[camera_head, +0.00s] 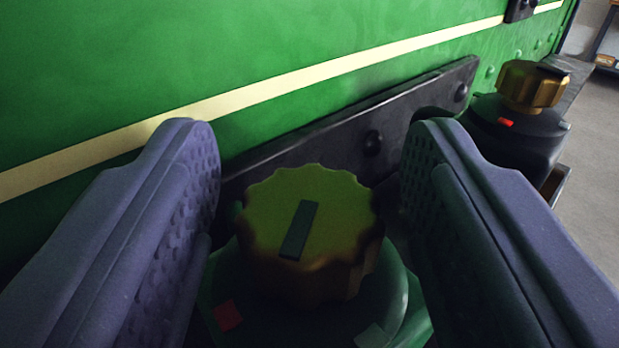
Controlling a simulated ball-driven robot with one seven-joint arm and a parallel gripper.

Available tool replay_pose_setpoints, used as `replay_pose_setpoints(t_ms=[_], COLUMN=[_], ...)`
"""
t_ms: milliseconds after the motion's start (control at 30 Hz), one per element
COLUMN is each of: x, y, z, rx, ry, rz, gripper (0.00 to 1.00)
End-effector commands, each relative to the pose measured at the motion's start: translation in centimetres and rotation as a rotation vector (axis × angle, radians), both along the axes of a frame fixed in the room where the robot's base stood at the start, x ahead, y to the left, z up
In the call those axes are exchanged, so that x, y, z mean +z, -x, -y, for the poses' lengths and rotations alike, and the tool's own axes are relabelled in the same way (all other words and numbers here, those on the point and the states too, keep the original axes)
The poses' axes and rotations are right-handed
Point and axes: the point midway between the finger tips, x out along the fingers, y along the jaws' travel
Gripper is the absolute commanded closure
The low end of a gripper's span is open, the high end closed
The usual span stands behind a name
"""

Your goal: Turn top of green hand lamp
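The green hand lamp (395,290) stands at the bottom centre, close below the camera. Its top (345,215) is a scalloped brass-coloured knob with a dark bar mark, tilted a little right of upright. A red patch and a pale patch show on the lamp's green body around the knob. My gripper (310,165) is open, with one purple finger on each side of the knob. A gap shows between the knob and the right finger. The left finger is close to the knob's left edge; I cannot tell whether it touches. The lower part of the lamp is out of view.
A black lamp (510,130) with a similar brass knob (532,85) stands at the right. Behind the green lamp runs a black bolted bar (345,125) on a green wall (200,55) with a cream stripe. Grey floor (590,170) shows at the far right.

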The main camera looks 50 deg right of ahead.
Motion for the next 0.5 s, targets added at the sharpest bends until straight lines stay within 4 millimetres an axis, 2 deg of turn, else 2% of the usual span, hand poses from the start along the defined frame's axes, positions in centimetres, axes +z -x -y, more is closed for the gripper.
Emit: replay_pose_setpoints(t_ms=[167,500], x=[0.1,0.2], y=[0.2,3.5], z=[-0.3,-5.0], rx=[0.001,0.003], ry=[0.000,-0.001], rz=[0.000,-0.001], gripper=[0.42,0.42])
